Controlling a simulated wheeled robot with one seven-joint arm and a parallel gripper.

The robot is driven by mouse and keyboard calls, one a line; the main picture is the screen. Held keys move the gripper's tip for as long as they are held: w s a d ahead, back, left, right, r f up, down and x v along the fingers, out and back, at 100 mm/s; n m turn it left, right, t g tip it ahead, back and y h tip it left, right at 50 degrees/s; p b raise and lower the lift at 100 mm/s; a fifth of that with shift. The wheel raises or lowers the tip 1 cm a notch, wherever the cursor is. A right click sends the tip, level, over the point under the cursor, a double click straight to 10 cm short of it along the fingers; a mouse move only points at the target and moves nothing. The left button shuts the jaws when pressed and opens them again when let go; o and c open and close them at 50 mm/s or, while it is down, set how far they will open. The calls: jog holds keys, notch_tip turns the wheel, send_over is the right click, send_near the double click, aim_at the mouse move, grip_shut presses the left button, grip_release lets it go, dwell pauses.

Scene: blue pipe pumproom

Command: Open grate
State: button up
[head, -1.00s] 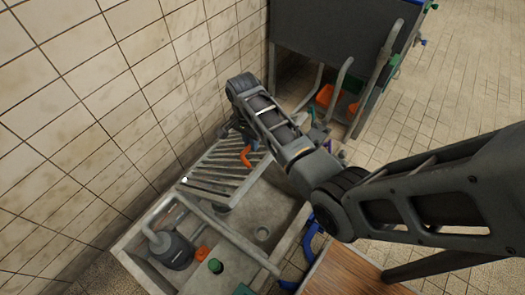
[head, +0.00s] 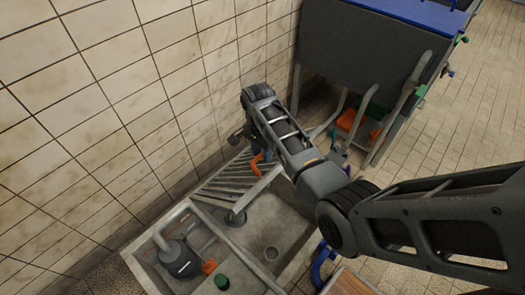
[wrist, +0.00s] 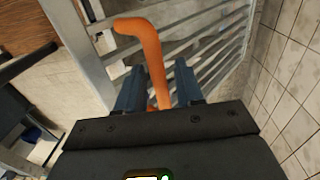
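The grate (head: 236,182) is a grey slatted panel over the far end of a concrete basin (head: 291,235), near the tiled wall. It is tilted, with its near edge lifted off the rim. Its bent orange handle (head: 257,163) is at the far right side of the grate. In the wrist view the orange handle (wrist: 143,38) runs down between the blue fingers of my gripper (wrist: 158,68), which are closed around its stem. The grate's bars (wrist: 205,45) show behind it. In the head view my arm partly hides the gripper.
A dark pump (head: 180,262) with pipes, an orange part (head: 209,267) and a green cap (head: 222,282) are in the basin's near end. A dark cabinet (head: 375,65) with grey pipes stands behind. The tiled wall is close on the left. Open floor lies to the right.

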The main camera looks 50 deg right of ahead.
jog(key=shift+o, duration=0.2)
jog(key=shift+d+r, duration=0.1)
jog(key=shift+r, duration=0.15)
jog(key=r, duration=0.7)
jog(key=shift+w+r, duration=0.2)
jog(key=shift+w, duration=0.1)
